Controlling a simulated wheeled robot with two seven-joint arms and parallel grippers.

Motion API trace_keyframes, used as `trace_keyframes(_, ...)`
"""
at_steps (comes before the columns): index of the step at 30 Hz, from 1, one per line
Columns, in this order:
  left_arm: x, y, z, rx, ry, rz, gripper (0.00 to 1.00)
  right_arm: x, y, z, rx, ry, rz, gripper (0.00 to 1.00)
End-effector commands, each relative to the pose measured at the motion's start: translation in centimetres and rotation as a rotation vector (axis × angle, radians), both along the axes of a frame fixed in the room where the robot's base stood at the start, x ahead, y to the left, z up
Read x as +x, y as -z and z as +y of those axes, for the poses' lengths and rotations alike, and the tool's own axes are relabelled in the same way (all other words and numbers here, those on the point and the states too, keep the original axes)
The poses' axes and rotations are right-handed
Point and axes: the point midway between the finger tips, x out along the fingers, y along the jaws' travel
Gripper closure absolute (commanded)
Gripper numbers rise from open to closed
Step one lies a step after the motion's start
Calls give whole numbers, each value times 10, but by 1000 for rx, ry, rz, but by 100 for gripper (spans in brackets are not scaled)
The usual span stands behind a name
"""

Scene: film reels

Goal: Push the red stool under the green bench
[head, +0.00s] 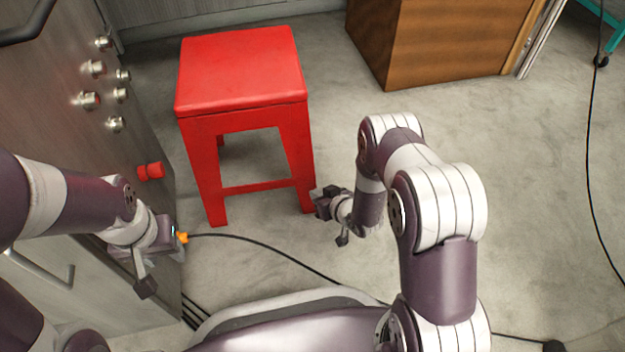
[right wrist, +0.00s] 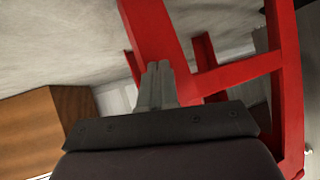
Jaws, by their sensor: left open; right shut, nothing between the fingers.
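The red stool (head: 242,75) stands upright on the floor in the head view, left of centre. Its legs and crossbar also show close up in the right wrist view (right wrist: 162,38). My right gripper (head: 320,203) is shut and empty, low beside the stool's near right leg; I cannot tell whether it touches. Its closed fingers (right wrist: 157,84) point at the red leg. My left gripper (head: 174,238) is open at the left, in front of the cabinet and apart from the stool. A teal-green frame (head: 614,38) on a caster is mostly cut off at top right; I cannot tell whether it is the green bench.
A grey cabinet (head: 60,110) with metal knobs and a red knob (head: 150,171) stands close on the left. A brown wooden box (head: 440,40) stands behind, right of the stool. Black cables (head: 265,244) lie on the floor. The floor at right is mostly clear.

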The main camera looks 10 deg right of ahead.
Motion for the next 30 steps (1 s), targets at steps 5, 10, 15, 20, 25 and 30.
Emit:
trace_keyframes(5, 0, 4, 0, 0, 0, 0, 57, 13, 1, 1, 0, 0, -1, 100)
trace_keyframes(10, 0, 8, 0, 0, 0, 0, 57, 25, 1, 3, 0, 0, -2, 100)
trace_keyframes(15, 0, 11, 0, 0, 0, 0, 57, 37, 1, 4, 1, -1, -1, 100)
trace_keyframes(20, 0, 15, 0, 0, 0, 0, 57, 48, 1, 5, 0, 0, -3, 100)
trace_keyframes(25, 0, 19, 0, 0, 0, 0, 57, 60, 1, 6, 0, -2, -3, 100)
trace_keyframes(30, 0, 23, 0, 0, 0, 0, 57, 72, 1, 8, 0, -2, -2, 100)
